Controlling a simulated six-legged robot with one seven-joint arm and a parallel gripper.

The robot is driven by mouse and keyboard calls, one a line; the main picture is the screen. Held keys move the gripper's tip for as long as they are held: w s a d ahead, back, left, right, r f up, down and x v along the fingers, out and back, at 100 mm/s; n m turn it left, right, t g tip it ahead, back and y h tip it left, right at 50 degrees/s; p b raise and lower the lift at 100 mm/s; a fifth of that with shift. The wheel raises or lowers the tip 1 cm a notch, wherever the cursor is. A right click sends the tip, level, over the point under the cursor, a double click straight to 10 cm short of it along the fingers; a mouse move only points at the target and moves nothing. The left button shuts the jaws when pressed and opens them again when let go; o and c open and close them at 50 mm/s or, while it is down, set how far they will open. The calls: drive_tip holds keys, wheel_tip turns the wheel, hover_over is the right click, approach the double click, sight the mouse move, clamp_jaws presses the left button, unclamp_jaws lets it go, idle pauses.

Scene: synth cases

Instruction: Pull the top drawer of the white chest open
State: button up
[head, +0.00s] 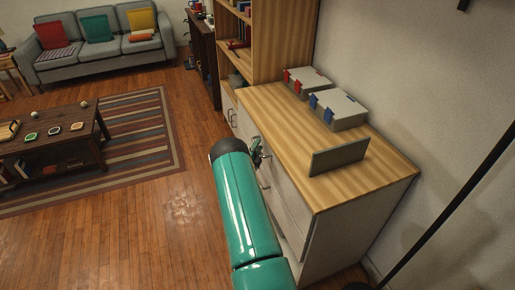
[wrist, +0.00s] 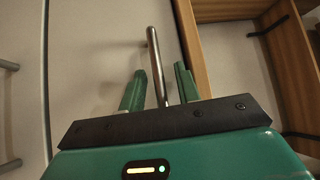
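The white chest (head: 340,235) has a light wooden top and stands right of centre in the head view, its drawer fronts (head: 287,200) facing left. The drawers look shut, though my teal arm hides part of the front. My gripper (head: 258,152) is at the upper part of this front, near its far end. In the wrist view my gripper's green fingers (wrist: 158,92) stand apart on either side of a metal bar handle (wrist: 153,50) on a pale front panel (wrist: 95,50). Gaps show between the bar and both fingers, so the gripper is open around it.
Two grey boxes, with red (head: 307,82) and blue (head: 338,108) clips, and an upright grey panel (head: 339,157) stand on the chest. A wooden bookcase (head: 285,35) rises behind. A dark pole (head: 450,205) is at right. Wooden floor (head: 150,235) left of the chest is clear.

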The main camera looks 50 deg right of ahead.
clamp_jaws()
drive_tip(key=shift+a, duration=0.1)
drive_tip(key=w+a, duration=0.7)
drive_tip(key=a, duration=0.5)
drive_tip(key=w+a, duration=0.8)
drive_tip(key=a, duration=0.5)
unclamp_jaws()
